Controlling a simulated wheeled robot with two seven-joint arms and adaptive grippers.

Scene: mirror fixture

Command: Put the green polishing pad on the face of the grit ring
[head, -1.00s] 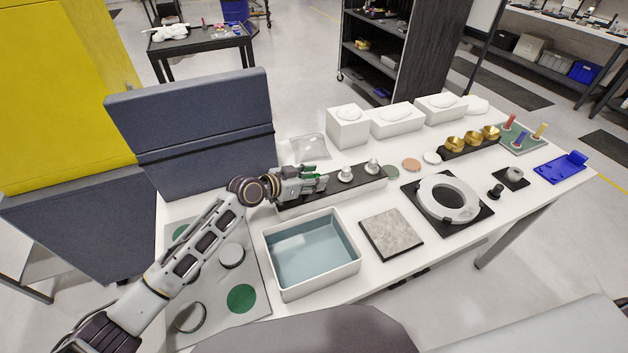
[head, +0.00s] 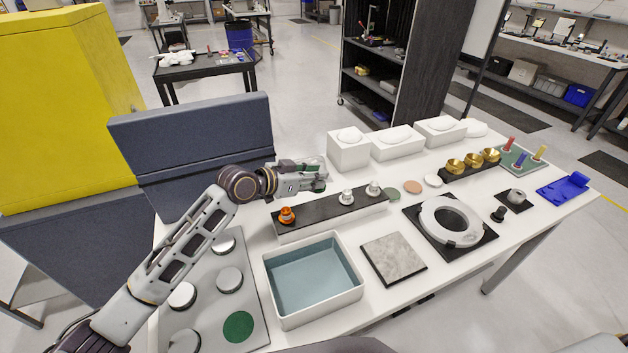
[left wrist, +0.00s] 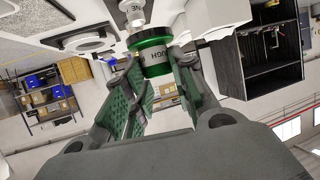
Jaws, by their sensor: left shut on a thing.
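My left gripper (head: 318,178) is shut on a short green cylinder (left wrist: 153,60) with a dark lettered band reading "OUGH", above the dark-topped rack (head: 330,207). Only a little green shows at its fingertips in the head view. A flat green disc (head: 392,195), which looks like a pad, lies on the table just right of the rack. A pale grey ring (head: 434,227) lies on a black square plate (head: 483,244); I cannot tell whether it is the grit ring. My right gripper is out of view.
The rack carries an orange knob (head: 287,216) and two silver knobs (head: 347,197). A copper disc (head: 412,187) and a white disc (head: 432,181) lie beside the green disc. In front are an open tray (head: 354,290) and a stone tile (head: 394,258).

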